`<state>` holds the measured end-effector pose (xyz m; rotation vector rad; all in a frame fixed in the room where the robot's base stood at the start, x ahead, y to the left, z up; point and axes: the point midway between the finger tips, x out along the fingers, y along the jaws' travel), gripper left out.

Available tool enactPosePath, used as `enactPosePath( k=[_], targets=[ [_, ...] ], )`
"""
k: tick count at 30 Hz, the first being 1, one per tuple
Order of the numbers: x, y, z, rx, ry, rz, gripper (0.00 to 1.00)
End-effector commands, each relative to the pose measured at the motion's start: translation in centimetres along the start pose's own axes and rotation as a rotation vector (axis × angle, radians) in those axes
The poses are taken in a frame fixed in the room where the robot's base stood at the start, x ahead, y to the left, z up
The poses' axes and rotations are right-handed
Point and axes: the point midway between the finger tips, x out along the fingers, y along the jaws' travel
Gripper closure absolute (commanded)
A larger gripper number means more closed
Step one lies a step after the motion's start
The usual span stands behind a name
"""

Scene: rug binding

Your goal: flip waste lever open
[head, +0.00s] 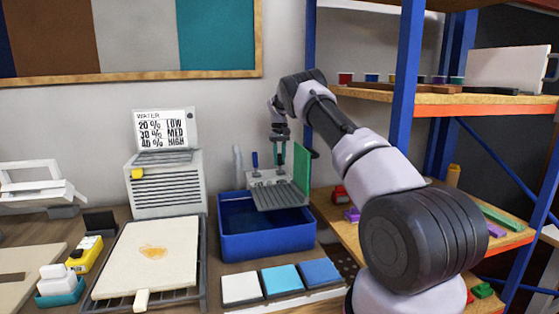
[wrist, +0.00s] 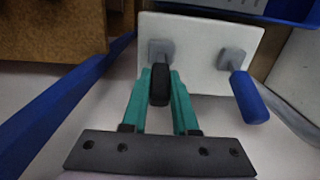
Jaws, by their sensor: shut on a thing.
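A pale panel (wrist: 200,50) carries two levers side by side in the wrist view. One lever has a black handle (wrist: 160,85), the other a blue handle (wrist: 249,97); no label shows which is the waste lever. My gripper (wrist: 160,78) has its teal fingers closed on the black handle, one on each side. In the head view my gripper (head: 279,150) is at the panel (head: 265,179) above a blue basin. The blue handle (head: 255,160) stands upright there, left of my gripper. The black handle is hard to make out in the head view.
The blue basin (head: 262,246) sits below the panel, with a green board (head: 302,168) close to the right of my gripper. A blue shelf post (head: 310,60) stands near my arm. Coloured squares (head: 282,279) lie in front of the basin.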

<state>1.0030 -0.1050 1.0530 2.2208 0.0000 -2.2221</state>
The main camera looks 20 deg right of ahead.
Motion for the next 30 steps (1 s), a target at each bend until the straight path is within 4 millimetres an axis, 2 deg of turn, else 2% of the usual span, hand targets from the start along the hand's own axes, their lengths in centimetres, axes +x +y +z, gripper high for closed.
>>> enactPosePath(
  k=[30],
  targets=[
    [-0.29, 0.08, 0.25, -0.001, 0.045, -0.001, 1.00]
  ],
)
